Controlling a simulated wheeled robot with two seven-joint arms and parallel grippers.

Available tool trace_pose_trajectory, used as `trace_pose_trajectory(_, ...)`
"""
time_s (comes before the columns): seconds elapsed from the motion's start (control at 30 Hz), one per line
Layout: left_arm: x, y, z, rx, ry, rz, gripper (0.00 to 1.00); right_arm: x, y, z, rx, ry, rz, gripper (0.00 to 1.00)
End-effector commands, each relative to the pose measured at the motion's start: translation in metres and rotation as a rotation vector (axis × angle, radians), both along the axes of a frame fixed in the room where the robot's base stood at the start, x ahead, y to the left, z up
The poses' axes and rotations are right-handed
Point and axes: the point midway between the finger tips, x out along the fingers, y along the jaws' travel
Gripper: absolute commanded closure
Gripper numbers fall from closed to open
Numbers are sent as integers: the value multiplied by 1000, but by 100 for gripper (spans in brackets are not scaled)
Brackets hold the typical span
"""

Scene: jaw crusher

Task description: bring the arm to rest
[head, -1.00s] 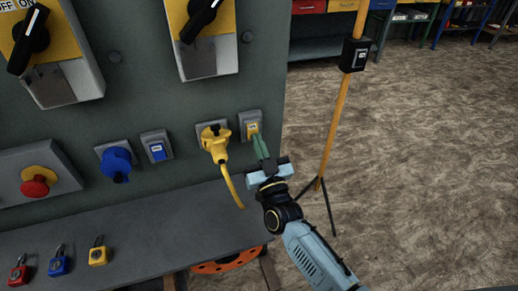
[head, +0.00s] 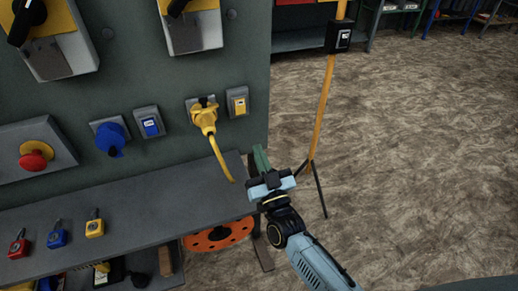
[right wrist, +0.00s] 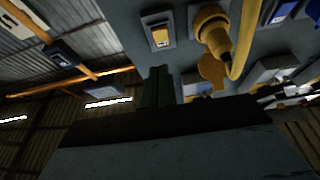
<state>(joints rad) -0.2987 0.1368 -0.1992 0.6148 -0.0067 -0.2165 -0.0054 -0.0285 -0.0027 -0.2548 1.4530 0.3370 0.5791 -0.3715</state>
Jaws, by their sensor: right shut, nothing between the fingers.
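My right gripper (head: 261,158) is shut and empty, its green fingers pointing up at the right edge of the grey panel. It is below and right of the yellow switch (head: 238,102) and apart from it. In the right wrist view the shut fingers (right wrist: 158,86) show below that yellow switch (right wrist: 160,36). My left gripper is not in view.
A yellow plug (head: 204,118) with a hanging cable sits left of my gripper. A grey shelf (head: 150,215) carries red, blue and yellow padlocks (head: 94,226). An orange post (head: 325,100) on a tripod stands behind right. Open floor (head: 430,150) lies right.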

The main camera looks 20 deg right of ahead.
Motion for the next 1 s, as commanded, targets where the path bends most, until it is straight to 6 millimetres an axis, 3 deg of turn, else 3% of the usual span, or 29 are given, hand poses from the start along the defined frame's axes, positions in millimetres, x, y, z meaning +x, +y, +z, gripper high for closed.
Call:
trace_pose_trajectory(0.1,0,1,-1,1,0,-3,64,-4,1,-11,-5,19,4,100)
trace_pose_trajectory(0.73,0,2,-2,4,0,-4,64,-5,2,-12,-9,43,18,100)
trace_pose_trajectory(1.0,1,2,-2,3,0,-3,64,-23,11,-38,-59,324,133,100)
